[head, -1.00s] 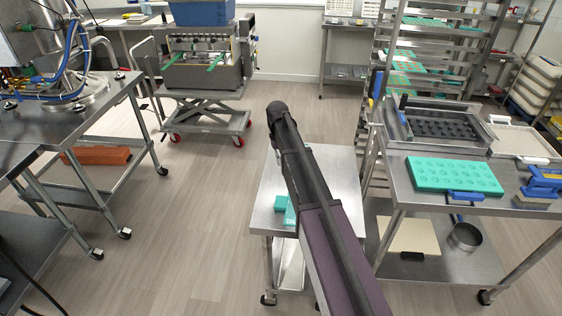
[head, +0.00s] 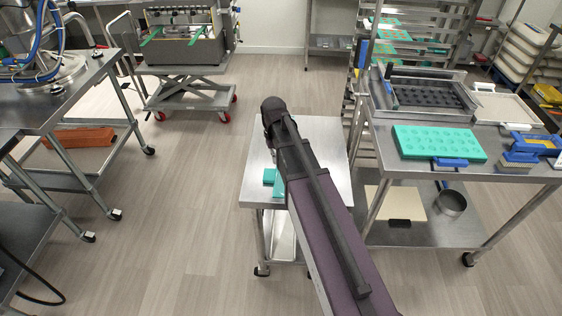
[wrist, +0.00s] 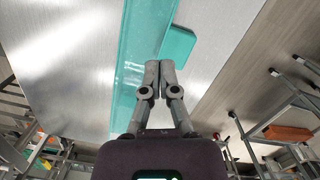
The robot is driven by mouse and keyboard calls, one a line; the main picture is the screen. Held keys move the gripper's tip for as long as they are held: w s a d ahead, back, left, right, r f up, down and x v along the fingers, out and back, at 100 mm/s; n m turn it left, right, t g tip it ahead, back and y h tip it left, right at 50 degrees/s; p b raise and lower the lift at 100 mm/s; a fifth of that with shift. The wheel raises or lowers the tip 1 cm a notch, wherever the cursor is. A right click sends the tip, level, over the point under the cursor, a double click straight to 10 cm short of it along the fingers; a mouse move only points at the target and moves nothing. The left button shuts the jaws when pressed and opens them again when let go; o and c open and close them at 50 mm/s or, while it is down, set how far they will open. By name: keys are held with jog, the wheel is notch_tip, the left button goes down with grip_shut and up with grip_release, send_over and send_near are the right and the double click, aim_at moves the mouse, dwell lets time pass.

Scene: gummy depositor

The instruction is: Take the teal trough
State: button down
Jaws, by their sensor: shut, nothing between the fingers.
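The teal trough (wrist: 143,40) is a long, pale teal piece lying on a bright steel table top (wrist: 75,60). A solid teal tab (wrist: 178,48) is on its right side. My gripper (wrist: 160,68) is shut and empty, with its fingertips over the trough's right edge, close to the tab. I cannot tell whether they touch. In the head view, my arm hides most of the trough, and only small teal parts (head: 270,177) show on the small steel table (head: 322,135). My gripper is hidden there.
A workbench at right holds a turquoise mould (head: 440,143), a dark tray (head: 425,95) and blue-handled tools (head: 530,145). A tall rack (head: 400,40) stands behind it. A steel bench (head: 50,105) is at left. The floor (head: 190,190) between is clear.

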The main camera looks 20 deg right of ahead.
jog(key=s+t, duration=0.1)
jog(key=s, duration=1.1)
jog(key=shift+s, duration=0.25)
jog(key=shift+f, duration=0.1)
jog(key=c, duration=0.6)
grip_release()
jog(key=shift+d, duration=0.1)
